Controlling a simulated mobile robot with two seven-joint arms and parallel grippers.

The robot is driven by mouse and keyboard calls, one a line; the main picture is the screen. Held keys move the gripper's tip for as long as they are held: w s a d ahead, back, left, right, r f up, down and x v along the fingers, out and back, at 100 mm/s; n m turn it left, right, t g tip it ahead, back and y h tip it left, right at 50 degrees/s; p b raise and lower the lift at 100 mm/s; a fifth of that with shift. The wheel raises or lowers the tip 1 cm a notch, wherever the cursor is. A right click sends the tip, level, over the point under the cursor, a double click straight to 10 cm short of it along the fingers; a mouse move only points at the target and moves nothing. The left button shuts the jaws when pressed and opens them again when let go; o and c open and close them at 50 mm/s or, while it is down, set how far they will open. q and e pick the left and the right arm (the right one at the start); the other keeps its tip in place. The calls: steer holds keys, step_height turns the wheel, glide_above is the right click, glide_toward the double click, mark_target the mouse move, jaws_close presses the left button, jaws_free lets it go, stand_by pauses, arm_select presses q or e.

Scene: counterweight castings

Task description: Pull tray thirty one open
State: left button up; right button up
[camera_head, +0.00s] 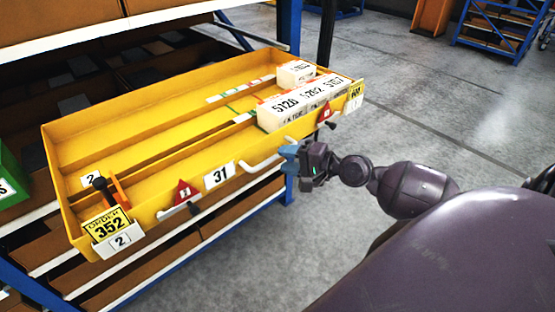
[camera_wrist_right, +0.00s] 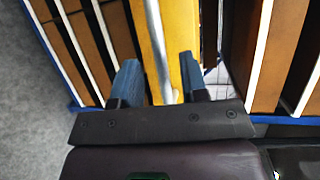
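The yellow tray (camera_head: 150,222) with the label 31 (camera_head: 219,175) on its front stands well out of the rack. Its white bar handle (camera_head: 262,164) is on the front, right of the label. My right gripper (camera_head: 287,158) is at the right end of this handle. In the right wrist view, the blue fingers of my right gripper (camera_wrist_right: 160,84) are spread wide, with the handle (camera_wrist_right: 156,45) passing between them and gaps on both sides. My left gripper is not in view.
White blocks with numbers (camera_head: 295,108) lie in the tray's right end. An orange piece (camera_head: 117,190) with a dark knob sits at the left end, above a card 352 (camera_head: 108,229). A green bin (camera_head: 10,180) is at far left.

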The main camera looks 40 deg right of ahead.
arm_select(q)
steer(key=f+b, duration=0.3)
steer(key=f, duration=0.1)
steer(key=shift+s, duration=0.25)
arm_select(e)
steer(key=v, duration=0.7)
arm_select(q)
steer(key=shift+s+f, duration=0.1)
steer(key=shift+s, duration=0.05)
